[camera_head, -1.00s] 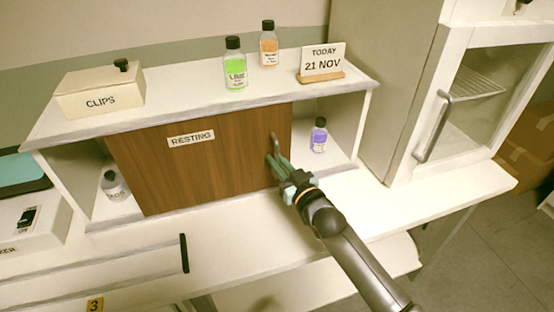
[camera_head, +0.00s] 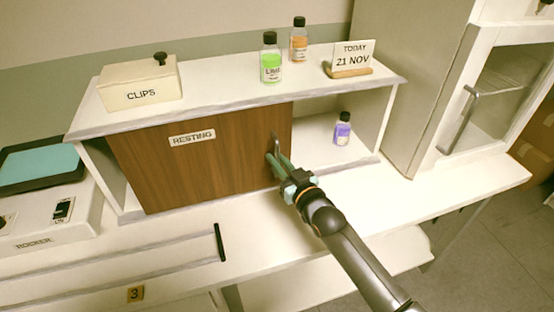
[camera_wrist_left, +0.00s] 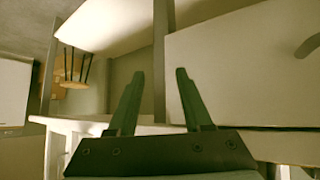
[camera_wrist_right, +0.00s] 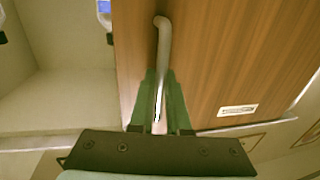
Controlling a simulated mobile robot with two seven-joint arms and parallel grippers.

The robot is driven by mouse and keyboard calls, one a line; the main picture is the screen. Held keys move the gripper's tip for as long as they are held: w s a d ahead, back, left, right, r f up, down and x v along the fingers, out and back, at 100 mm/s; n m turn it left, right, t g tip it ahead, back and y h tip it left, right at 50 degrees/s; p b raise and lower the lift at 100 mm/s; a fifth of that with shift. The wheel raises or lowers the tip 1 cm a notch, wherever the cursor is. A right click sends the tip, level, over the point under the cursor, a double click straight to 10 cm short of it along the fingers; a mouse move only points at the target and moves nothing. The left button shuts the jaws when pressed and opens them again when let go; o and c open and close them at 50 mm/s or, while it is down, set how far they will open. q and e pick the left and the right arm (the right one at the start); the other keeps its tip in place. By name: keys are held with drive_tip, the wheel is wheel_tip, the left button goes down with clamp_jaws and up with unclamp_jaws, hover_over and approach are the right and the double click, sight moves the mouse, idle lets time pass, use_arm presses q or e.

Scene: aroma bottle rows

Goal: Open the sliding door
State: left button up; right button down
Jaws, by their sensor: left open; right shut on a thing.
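The brown wooden sliding door (camera_head: 200,165) stands in front of the white shelf unit and carries a "RESTING" label. Its grey bar handle (camera_head: 276,145) is near its right edge. My right gripper (camera_head: 277,163) is shut on the handle; the right wrist view shows the fingers (camera_wrist_right: 160,105) on either side of the handle (camera_wrist_right: 162,45). The shelf's right part is uncovered, with a purple bottle (camera_head: 342,130) inside. A narrow gap shows at the left; what stands behind the door is hidden. My left gripper (camera_wrist_left: 155,100) is open and empty, away from the shelf.
On the shelf top (camera_head: 215,97) stand a clips box (camera_head: 140,87), a green bottle (camera_head: 270,62), an orange bottle (camera_head: 299,43) and a date sign (camera_head: 352,58). A rocker (camera_head: 45,212) stands at the left, a white glass-door cabinet (camera_head: 425,90) at the right.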

drive_tip(key=shift+f, duration=0.1)
drive_tip(key=c, duration=0.9)
unclamp_jaws()
drive_tip(key=v, duration=1.2)
drive_tip(key=shift+s+d, duration=0.2)
